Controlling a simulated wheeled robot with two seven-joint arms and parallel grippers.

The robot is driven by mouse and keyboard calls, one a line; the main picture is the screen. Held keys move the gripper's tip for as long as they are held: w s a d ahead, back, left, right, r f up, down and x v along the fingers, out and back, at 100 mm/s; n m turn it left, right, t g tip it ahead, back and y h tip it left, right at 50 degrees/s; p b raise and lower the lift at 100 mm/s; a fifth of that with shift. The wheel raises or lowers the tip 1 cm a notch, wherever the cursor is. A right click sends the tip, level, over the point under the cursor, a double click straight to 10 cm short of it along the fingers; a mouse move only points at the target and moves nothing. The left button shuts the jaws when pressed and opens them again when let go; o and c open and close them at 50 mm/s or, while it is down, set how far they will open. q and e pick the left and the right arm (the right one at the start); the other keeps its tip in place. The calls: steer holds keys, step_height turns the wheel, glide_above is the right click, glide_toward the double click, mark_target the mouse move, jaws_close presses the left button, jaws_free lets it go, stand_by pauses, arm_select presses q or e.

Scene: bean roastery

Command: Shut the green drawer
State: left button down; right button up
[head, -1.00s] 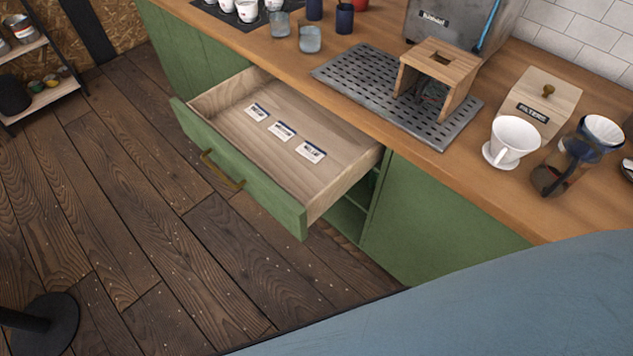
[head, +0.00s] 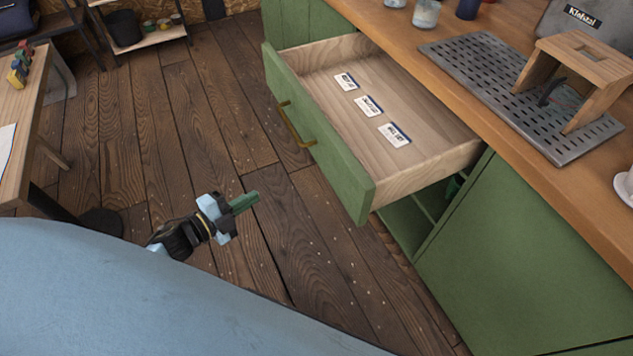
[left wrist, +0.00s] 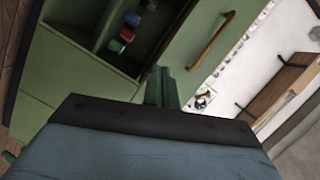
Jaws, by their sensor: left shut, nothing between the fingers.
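The green drawer (head: 318,138) stands pulled out from the green counter in the head view. Its brass handle (head: 295,125) is on the front, and several white labelled cards (head: 368,106) lie inside. My left gripper (head: 246,202) is shut and empty, over the floor in front of the drawer, apart from its front panel. In the left wrist view the gripper fingers (left wrist: 162,88) show in front of the drawer front (left wrist: 190,50) and its handle (left wrist: 211,41). My right gripper is not in view.
The wooden counter top (head: 400,35) holds a metal drip tray (head: 510,85) with a wooden stand (head: 585,70). An open cabinet (head: 408,225) shows under the drawer. A wooden table (head: 22,110) is at the left. The floor before the drawer is clear.

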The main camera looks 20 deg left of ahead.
arm_select(q)
steer(key=d+r+m+g+h+b, duration=0.1)
steer(key=d+r+m+h+b, duration=0.15)
steer(key=r+m+h, duration=0.35)
steer(key=m, duration=0.2)
glide_toward(328, 161)
steer(key=shift+y, duration=0.3)
steer(key=x, duration=0.5)
steer(key=shift+w+d+r+b, duration=0.1)
steer(key=shift+d+r+b, duration=0.1)
steer(key=shift+b, duration=0.15)
steer(key=shift+w+d+n, duration=0.3)
steer(key=shift+w+d, duration=0.15)
steer(key=shift+w, duration=0.1)
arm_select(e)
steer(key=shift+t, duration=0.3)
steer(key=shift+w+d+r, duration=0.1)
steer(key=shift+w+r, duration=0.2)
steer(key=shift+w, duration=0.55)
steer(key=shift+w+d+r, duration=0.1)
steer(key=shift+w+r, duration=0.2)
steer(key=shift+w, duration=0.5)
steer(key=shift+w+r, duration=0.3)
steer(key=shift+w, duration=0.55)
